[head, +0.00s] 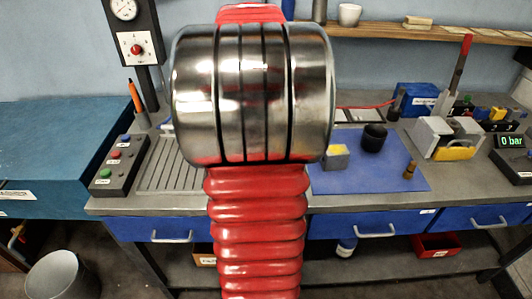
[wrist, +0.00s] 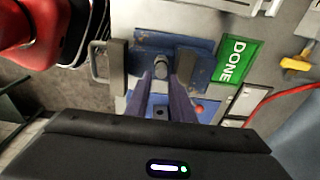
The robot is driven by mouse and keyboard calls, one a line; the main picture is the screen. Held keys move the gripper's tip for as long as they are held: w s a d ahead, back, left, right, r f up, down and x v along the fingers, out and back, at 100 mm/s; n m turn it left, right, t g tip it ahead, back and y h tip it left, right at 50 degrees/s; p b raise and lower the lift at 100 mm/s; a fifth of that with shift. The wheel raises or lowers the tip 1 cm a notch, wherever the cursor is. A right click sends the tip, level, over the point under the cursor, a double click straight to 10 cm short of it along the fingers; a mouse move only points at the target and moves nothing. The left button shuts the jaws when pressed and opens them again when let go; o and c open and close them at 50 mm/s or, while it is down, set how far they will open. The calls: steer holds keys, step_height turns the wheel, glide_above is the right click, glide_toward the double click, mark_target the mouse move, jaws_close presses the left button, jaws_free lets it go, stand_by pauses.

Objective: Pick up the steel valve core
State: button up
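In the wrist view, a small grey round-topped metal piece (wrist: 160,69), which looks like the steel valve core, stands at a blue fixture (wrist: 200,72). My gripper (wrist: 163,80) has its two dark blue fingers apart, one on each side of this piece. I see gaps between the fingers and it; I cannot tell how far above it they are. In the head view my arm's steel and red links fill the middle and hide the gripper and the valve core.
Beside the fixture are a green DONE sign (wrist: 231,62) and a dark handle (wrist: 108,65). On the bench, a blue mat (head: 385,178) holds a black cup (head: 374,138), a grey-yellow block (head: 335,158) and a small brown piece (head: 410,169). A button box (head: 117,165) stands left.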

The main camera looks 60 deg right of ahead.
steer(key=shift+f, duration=0.1)
steer(key=shift+s+d+f, duration=0.1)
steer(key=shift+f, duration=1.15)
steer(key=shift+s+d+f, duration=0.1)
steer(key=shift+f, duration=1.15)
steer(key=shift+c, duration=0.6)
jaws_close()
